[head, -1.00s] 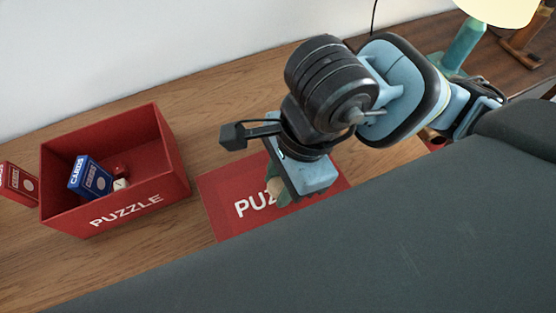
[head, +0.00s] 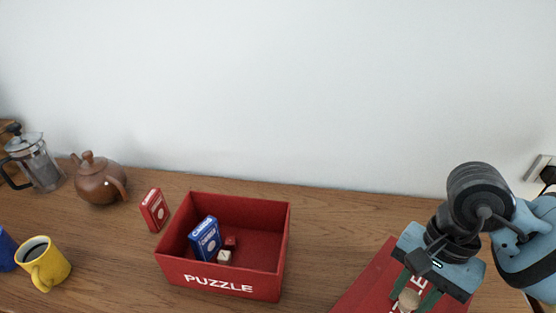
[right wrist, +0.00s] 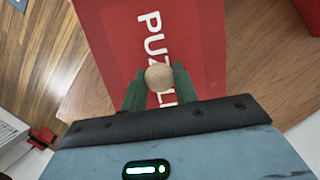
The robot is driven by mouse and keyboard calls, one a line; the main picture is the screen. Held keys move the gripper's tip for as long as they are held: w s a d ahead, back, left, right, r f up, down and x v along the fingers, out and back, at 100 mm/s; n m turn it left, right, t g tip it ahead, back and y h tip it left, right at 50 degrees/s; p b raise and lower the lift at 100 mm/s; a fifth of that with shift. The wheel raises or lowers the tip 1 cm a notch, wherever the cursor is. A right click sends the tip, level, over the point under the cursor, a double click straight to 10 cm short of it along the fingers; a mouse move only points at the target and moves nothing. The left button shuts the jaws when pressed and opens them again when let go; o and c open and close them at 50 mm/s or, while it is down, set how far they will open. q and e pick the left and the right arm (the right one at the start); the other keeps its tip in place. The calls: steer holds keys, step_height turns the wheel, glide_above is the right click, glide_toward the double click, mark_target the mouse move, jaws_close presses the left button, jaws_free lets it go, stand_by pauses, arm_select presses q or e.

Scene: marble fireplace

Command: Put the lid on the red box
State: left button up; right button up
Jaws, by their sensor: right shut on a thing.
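The open red box (head: 215,279), marked PUZZLE, stands upright on the wooden table in the head view. A blue card pack (head: 205,240), a red die (head: 231,241) and a white die (head: 224,257) are inside. The flat red lid (head: 362,288) is to the right of the box, turned at an angle to it. My right gripper (head: 412,297) is shut on the lid's round wooden knob (head: 408,300). The right wrist view shows the fingers (right wrist: 159,84) on both sides of the knob, above the lid (right wrist: 205,40). I cannot tell how high the lid is. My left gripper is not in view.
A red card pack (head: 155,210) stands just left of the box. A brown teapot (head: 98,182), a glass press (head: 38,165) and a yellow mug (head: 46,265) are further left. A white wall closes the back. The table between box and lid is clear.

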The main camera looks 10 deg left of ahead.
mark_target(427, 291)
steer(key=w+d+n, duration=0.1)
steer(key=w+d+n+h, duration=0.1)
steer(key=d+n, duration=0.1)
steer(key=w+d+r+n, duration=0.1)
steer(key=w+n, duration=0.1)
steer(key=shift+d, duration=0.2)
steer(key=shift+w+d+r+n+g+h, duration=0.15)
steer(key=shift+w+d+n+h, duration=0.15)
steer(key=shift+n, duration=0.2)
steer(key=shift+w+d+f+n+g+h, duration=0.1)
steer(key=shift+w+d+n+g, duration=0.05)
steer(key=shift+d+n, duration=0.3)
